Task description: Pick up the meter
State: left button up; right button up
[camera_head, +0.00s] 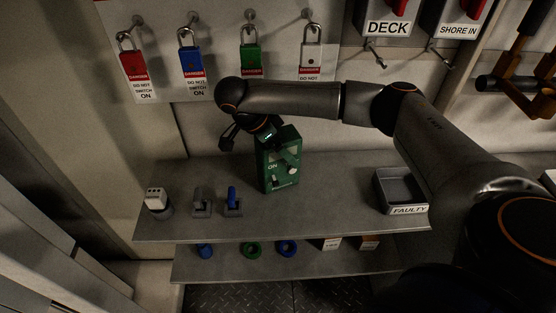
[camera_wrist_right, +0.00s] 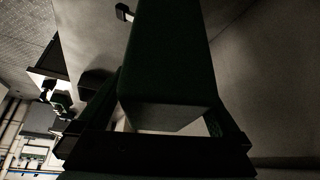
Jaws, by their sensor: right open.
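A green box-shaped device (camera_head: 278,168) stands upright on the upper shelf, with "ON" and a pale rotary part on its front. It is the likeliest meter, but I cannot read a name on it. My right gripper (camera_head: 262,133) is at its top, partly hidden by my own wrist. In the right wrist view the dark green body (camera_wrist_right: 170,55) fills the middle, its pale end face towards the camera. My right gripper (camera_wrist_right: 168,128) is open, with its jaws on either side of it. Whether either jaw touches it cannot be told. My left gripper is not in view.
On the upper shelf (camera_head: 330,205) stand a white-topped grey item (camera_head: 157,201), a grey piece (camera_head: 202,203), a blue-handled piece (camera_head: 232,203) and a "FAULTY" tray (camera_head: 402,187). Padlocks hang behind on a board (camera_head: 220,85). Small parts lie on the lower shelf (camera_head: 222,266).

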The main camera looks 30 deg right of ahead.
jog(key=shift+d+f, duration=0.1)
grip_shut()
dwell(0.8)
